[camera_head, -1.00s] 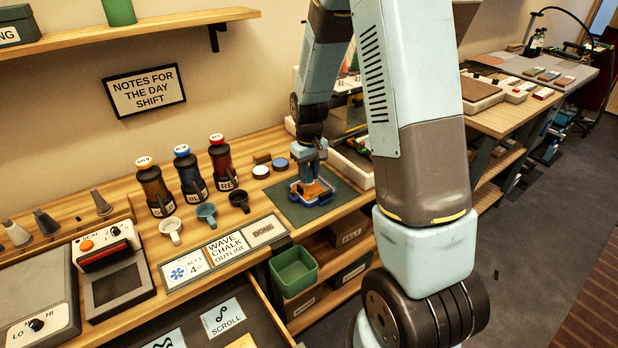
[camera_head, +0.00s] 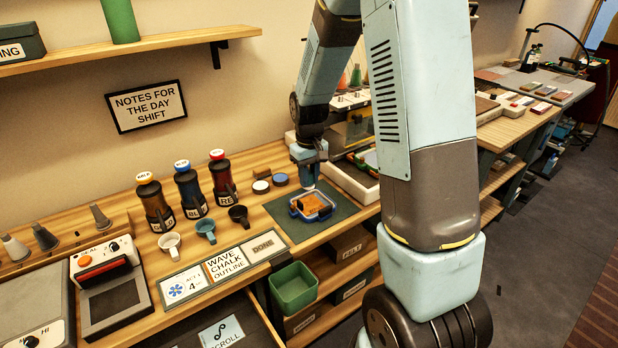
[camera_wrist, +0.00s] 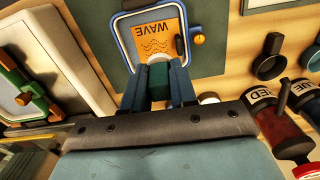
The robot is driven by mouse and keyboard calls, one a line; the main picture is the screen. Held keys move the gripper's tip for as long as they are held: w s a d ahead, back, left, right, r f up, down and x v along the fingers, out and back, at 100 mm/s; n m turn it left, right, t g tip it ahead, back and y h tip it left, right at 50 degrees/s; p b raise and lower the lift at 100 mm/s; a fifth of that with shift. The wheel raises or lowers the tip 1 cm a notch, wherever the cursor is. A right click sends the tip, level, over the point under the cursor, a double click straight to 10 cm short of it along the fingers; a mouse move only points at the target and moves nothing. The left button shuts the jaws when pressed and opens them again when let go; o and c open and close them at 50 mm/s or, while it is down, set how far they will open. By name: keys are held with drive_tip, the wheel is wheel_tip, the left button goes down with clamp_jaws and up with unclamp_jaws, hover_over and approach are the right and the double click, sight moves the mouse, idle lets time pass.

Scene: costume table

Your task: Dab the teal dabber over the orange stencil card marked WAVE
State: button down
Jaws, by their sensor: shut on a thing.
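The orange stencil card marked WAVE (camera_wrist: 157,32) lies inside a blue frame (camera_wrist: 188,55) on a dark green mat. It also shows in the head view (camera_head: 312,202). My gripper (camera_wrist: 158,88) is shut on the teal dabber (camera_wrist: 158,76), near the frame's edge in the wrist view. In the head view my gripper (camera_head: 308,160) is above and behind the frame, with the dabber (camera_head: 308,177) pointing down. The dabber's pale end overlaps the card's lower edge in the wrist view. I cannot tell whether it touches.
Several labelled bottles (camera_head: 188,190) and small cups (camera_head: 205,230) stand left of the mat (camera_head: 345,207). Two round tins (camera_head: 261,187) sit behind it. A white tray (camera_head: 352,182) is close on the right. A green bin (camera_head: 293,287) is below the table's front edge.

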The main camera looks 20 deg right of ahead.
drive_tip(key=shift+s+d+f, duration=0.1)
drive_tip(key=shift+d+f, duration=0.1)
drive_tip(key=shift+f, duration=0.8)
drive_tip(key=shift+s+d+f, duration=0.15)
drive_tip(key=shift+d+f, duration=0.05)
drive_tip(key=shift+f, duration=0.85)
drive_tip(key=shift+s+d+f, duration=0.1)
drive_tip(key=shift+d+f, duration=0.1)
drive_tip(key=shift+f, duration=0.8)
drive_tip(key=shift+f, duration=0.5)
drive_tip(key=shift+r, duration=3.55)
drive_tip(key=shift+f, duration=0.1)
drive_tip(key=shift+w+d+f, duration=0.15)
drive_tip(key=shift+w+f, duration=0.05)
drive_tip(key=shift+f, duration=0.75)
drive_tip(key=shift+w+d+f, duration=0.15)
drive_tip(key=shift+d+f, duration=0.05)
drive_tip(key=shift+f, duration=0.8)
drive_tip(key=shift+w+d+f, duration=0.15)
drive_tip(key=shift+w+f, duration=0.05)
drive_tip(key=shift+f, duration=0.75)
drive_tip(key=shift+f, duration=0.45)
